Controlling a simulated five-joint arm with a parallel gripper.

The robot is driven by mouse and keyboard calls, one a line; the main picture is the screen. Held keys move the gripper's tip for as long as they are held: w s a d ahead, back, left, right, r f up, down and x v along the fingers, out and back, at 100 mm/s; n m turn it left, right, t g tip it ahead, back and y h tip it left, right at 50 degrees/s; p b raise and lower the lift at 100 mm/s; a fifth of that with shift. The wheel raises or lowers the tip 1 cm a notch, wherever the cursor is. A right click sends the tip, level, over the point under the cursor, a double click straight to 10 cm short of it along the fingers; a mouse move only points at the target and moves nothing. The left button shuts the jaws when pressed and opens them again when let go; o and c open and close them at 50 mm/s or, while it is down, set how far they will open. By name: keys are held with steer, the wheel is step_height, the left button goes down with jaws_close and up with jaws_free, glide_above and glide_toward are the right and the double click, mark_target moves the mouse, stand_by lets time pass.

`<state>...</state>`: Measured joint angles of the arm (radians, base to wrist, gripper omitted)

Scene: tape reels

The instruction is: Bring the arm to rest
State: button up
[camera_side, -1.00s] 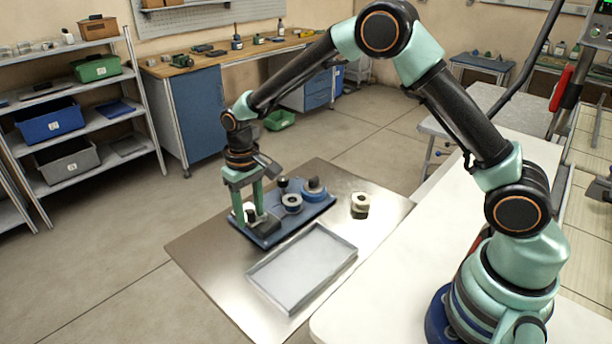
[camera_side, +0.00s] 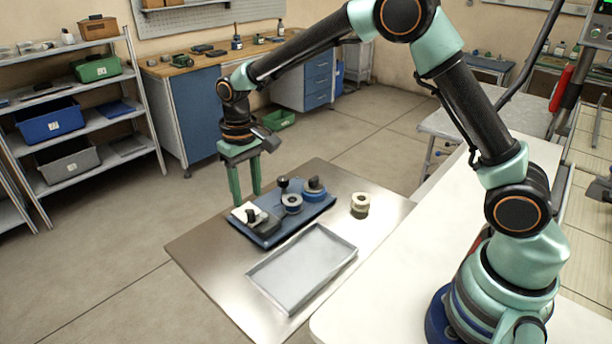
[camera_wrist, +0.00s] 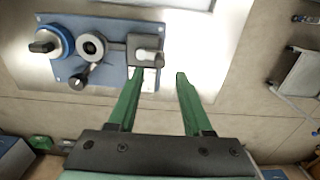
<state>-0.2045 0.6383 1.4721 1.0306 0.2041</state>
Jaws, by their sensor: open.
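My gripper (camera_side: 247,198) is open and empty above the left end of a blue board (camera_side: 296,220). Its two green fingers hang clear of the board's parts. In the wrist view my gripper (camera_wrist: 158,76) has its fingers spread apart, with nothing between them. A white piece (camera_side: 244,212) and a dark grey block (camera_side: 267,226) are at the board's left end. A grey ring-shaped reel (camera_side: 291,204) and a blue reel (camera_side: 315,193) with a dark top stand further right on the board.
A shallow grey tray (camera_side: 300,268) lies empty in front of the board on a metal table (camera_side: 205,248). A black knob (camera_side: 283,184) rises at the board's back edge. The air around my gripper is free.

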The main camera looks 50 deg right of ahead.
steer(key=shift+r, duration=0.8)
steer(key=shift+r, duration=0.15)
steer(key=s+d+r+t, duration=0.2)
steer(key=s+d+r, duration=0.4)
steer(key=r, duration=0.4)
steer(key=s+d+r+t, duration=0.1)
steer(key=s+d, duration=0.1)
steer(key=s, duration=0.4)
steer(key=s+d+r+t, duration=0.1)
steer(key=s+t, duration=0.1)
steer(key=s, duration=0.5)
steer(key=shift+d+t, duration=0.3)
steer(key=shift+d, duration=0.1)
steer(key=shift+r, duration=0.15)
